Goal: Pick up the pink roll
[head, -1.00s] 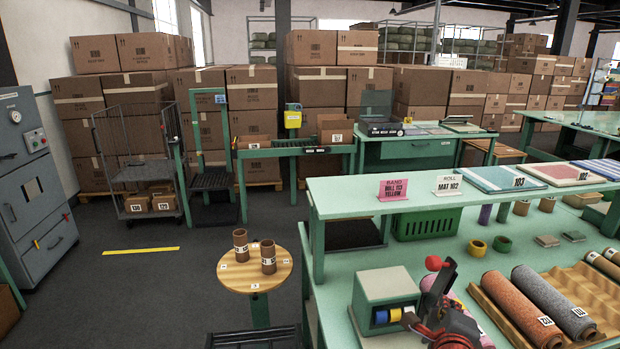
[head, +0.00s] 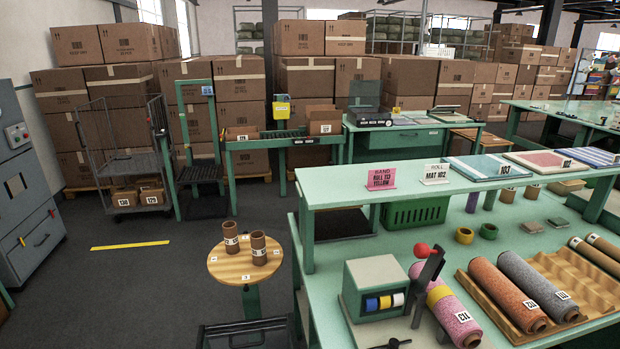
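The pink roll (head: 455,314) lies on the green table, right of the banding machine. A yellow band is around its middle and a white label reading 113 is at its near end. The machine's dark lever with a red knob (head: 421,250) covers part of the roll's left side. The banding machine (head: 373,282) is a pale green box with blue, yellow and white tape rolls at its front. My gripper is not in the head view, and nothing touches the roll's visible part from above.
An orange roll (head: 500,290) and a grey roll (head: 535,283) lie in a wavy wooden tray (head: 572,278) on the right. A raised shelf (head: 350,180) with a pink sign (head: 382,176) runs behind. A round wooden stand (head: 230,265) holds two brown tubes. A dark object (head: 390,343) sits at the bottom edge.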

